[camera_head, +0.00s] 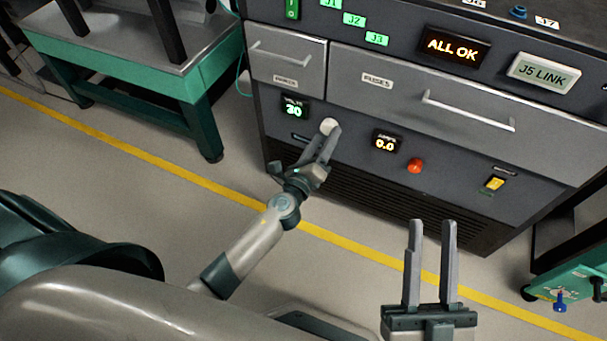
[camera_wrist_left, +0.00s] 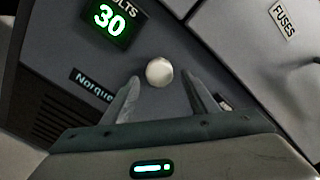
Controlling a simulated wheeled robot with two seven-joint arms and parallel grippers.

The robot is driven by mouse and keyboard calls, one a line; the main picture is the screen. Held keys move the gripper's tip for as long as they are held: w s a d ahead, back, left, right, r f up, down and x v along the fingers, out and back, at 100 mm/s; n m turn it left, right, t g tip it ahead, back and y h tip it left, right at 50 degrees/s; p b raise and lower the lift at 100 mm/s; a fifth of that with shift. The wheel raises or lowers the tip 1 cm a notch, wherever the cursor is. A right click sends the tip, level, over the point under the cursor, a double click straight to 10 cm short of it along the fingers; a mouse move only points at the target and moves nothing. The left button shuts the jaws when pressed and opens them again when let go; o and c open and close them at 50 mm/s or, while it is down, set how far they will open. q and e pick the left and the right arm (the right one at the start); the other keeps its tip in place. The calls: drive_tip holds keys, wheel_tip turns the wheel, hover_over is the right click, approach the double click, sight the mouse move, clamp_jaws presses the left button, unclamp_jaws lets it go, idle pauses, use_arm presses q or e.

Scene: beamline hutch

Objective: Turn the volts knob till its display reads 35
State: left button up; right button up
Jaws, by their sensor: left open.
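The volts display (camera_head: 293,109) glows green and reads 30; it also reads 30 in the left wrist view (camera_wrist_left: 109,20). The volts knob is a pale round knob (camera_head: 329,126) to the right of its display, and in the left wrist view the knob (camera_wrist_left: 159,72) shows between and just beyond my fingertips. My left gripper (camera_head: 326,143) is open at the knob, its fingers (camera_wrist_left: 160,84) on either side with gaps to it. Whether either finger touches the knob I cannot tell. My right gripper (camera_head: 432,222) is open and empty, in front of the cabinet, away from the knob.
To the right on the panel are an amps display (camera_head: 385,143) reading 0.0, a red button (camera_head: 415,166) and a yellow switch (camera_head: 495,184). Drawers with handles (camera_head: 468,110) sit above. A green table (camera_head: 150,70) stands left, a green cart (camera_head: 575,284) right.

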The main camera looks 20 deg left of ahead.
use_arm(q)
drive_tip(key=s+b, duration=0.2)
drive_tip(key=s, duration=1.2)
drive_tip(key=shift+s+a, duration=0.25)
drive_tip(key=shift+s, duration=0.05)
use_arm(e)
drive_tip(key=shift+w+d+r+t, duration=0.1)
drive_tip(key=shift+d+r+t, duration=0.25)
drive_tip(key=shift+r+t, duration=0.25)
drive_tip(key=shift+w+d+r+t, duration=0.1)
drive_tip(key=shift+d+r+t, duration=0.3)
drive_tip(key=shift+r, duration=0.35)
drive_tip(key=shift+w+d+r+t, duration=0.1)
drive_tip(key=shift+d+r+t, duration=0.25)
drive_tip(key=shift+r+t, duration=0.25)
drive_tip(key=shift+f+g, duration=0.2)
drive_tip(key=shift+g, duration=0.1)
